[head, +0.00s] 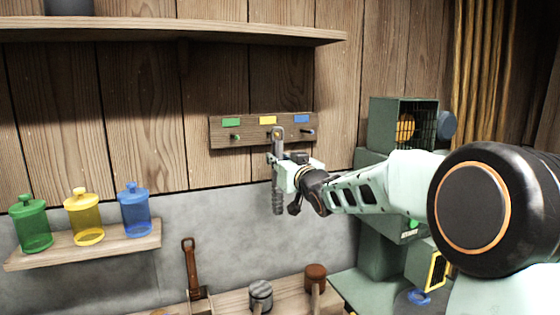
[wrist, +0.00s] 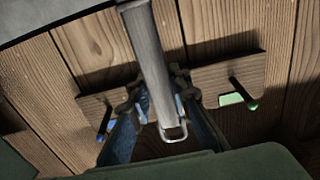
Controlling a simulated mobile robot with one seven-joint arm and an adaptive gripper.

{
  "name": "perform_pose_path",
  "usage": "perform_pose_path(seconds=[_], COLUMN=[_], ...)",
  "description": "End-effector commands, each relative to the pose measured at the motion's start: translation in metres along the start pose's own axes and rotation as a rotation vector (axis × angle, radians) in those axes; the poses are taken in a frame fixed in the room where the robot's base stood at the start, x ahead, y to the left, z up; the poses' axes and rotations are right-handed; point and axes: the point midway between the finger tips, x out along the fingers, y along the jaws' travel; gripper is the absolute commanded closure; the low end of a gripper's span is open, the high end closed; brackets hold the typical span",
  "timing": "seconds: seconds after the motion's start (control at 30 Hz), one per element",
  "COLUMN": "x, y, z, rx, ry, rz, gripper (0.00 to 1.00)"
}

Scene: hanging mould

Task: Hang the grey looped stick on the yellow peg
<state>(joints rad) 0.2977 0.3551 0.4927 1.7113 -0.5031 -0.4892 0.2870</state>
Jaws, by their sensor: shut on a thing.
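The grey looped stick (head: 278,200) hangs upright in my gripper (head: 275,160), its ribbed end down and its metal loop up. My gripper is shut on its shaft, which also shows in the wrist view (wrist: 150,55) between the fingers (wrist: 158,92). The loop (wrist: 173,132) is in front of the middle of the peg board (head: 220,134), below the yellow label (head: 267,120). The loop and stick largely hide the yellow peg. I cannot tell whether the loop is around the peg or only in front of it.
The green peg (head: 235,137) and blue peg (head: 308,131) flank the middle of the board. A shelf (head: 180,33) juts out above. Green, yellow and blue jars (head: 85,222) stand on a lower left shelf. Green machinery (head: 400,125) stands right. A brown tool (head: 191,265) and mallets stand below.

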Motion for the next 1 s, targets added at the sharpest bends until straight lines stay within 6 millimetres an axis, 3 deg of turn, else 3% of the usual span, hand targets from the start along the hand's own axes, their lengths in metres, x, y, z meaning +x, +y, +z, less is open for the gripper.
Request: perform_pose_path(seconds=[0.5, 1.0], x=[0.03, 0.038], y=[0.0, 0.0], z=[0.005, 0.01], rx=[0.0, -0.001], ry=[0.002, 0.003], rz=[0.0, 0.001], gripper=[1.0, 1.0])
